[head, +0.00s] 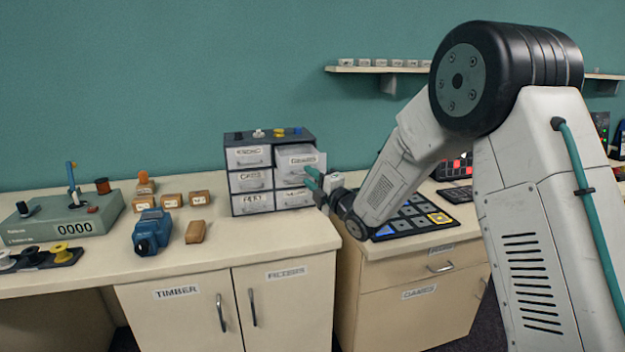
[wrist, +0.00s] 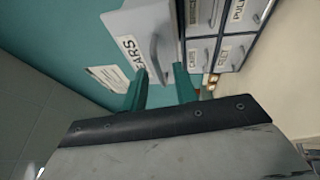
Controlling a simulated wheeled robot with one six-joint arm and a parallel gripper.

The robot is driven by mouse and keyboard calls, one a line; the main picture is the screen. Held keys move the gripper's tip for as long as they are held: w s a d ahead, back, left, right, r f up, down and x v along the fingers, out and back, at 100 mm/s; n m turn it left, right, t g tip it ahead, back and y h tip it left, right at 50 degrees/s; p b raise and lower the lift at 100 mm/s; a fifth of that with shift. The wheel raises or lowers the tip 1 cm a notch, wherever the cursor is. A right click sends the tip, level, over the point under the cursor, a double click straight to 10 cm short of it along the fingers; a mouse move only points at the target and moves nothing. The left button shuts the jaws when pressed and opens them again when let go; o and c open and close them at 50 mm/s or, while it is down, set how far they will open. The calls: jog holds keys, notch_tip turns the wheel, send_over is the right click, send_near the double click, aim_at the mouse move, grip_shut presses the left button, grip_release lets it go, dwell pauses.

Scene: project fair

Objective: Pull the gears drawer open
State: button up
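The gears drawer (head: 302,161) is the top right drawer of a small grey drawer cabinet (head: 267,137) on the bench. It stands partly out, its front ahead of the other drawers. In the wrist view its pale front (wrist: 138,24) carries a label ending in "EARS" and a grey bar handle (wrist: 155,60). My gripper (head: 314,179) is just in front of and below the drawer front, at its right. In the wrist view the teal fingers of my gripper (wrist: 162,84) stand apart, with the handle's lower end near the left fingertip. I cannot tell whether they touch it.
Other labelled drawers (wrist: 200,54) are shut beside it. Small parts (head: 279,132) lie on the cabinet top. A blue device (head: 152,232) and small wooden blocks (head: 196,232) stand to the left. A dark pad with coloured tiles (head: 418,219) lies right, under my arm.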

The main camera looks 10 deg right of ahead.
jog(key=v, duration=0.8)
jog(key=shift+w+f, duration=0.1)
